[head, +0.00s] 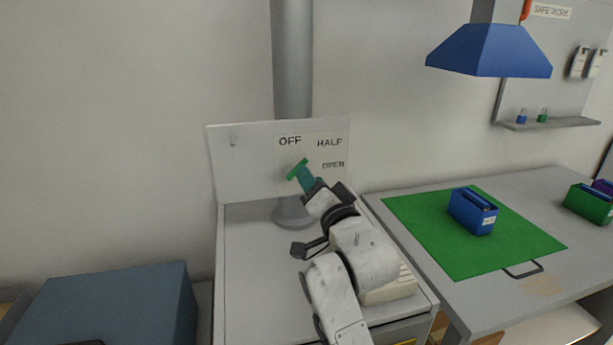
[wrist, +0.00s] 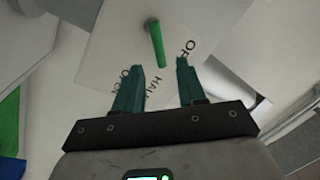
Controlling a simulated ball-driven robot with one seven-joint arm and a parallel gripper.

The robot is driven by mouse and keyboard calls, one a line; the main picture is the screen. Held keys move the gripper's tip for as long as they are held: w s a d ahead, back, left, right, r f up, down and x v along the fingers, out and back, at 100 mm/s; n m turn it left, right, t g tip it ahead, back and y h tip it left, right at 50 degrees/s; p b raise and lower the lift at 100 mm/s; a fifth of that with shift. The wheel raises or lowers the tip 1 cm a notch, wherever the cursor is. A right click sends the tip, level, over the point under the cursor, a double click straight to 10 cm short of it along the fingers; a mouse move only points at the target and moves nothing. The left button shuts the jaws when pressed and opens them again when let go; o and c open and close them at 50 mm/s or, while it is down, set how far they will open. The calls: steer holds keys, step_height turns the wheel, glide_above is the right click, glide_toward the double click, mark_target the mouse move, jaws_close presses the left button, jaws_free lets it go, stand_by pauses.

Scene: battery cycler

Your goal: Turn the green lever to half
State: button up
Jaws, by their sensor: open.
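The green lever (head: 297,169) is mounted on a white panel (head: 250,180) marked OFF, HALF and OPEN. In the head view it slants up to the right, below OFF. In the wrist view the lever (wrist: 157,45) points down from its pivot, between the OFF and HALF labels and closer to HALF's direction; its exact setting is hard to tell. My gripper (head: 304,177) is in front of the panel. In the wrist view my gripper (wrist: 158,64) is open, its teal fingers spread either side of the lever's free end. I cannot tell whether either finger touches it.
A grey post (head: 293,60) rises behind the panel. To the right, a grey table carries a green mat (head: 425,245) with a blue bin (head: 472,210) on it. A blue hood (head: 488,50) hangs above. A blue-grey box (head: 110,305) stands at lower left.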

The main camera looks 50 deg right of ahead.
steer(key=r+b+v, duration=0.1)
steer(key=v, duration=0.5)
steer(key=shift+s+f, duration=0.25)
steer(key=shift+f, duration=0.3)
steer(key=shift+a+f, duration=0.1)
steer(key=shift+a, duration=0.05)
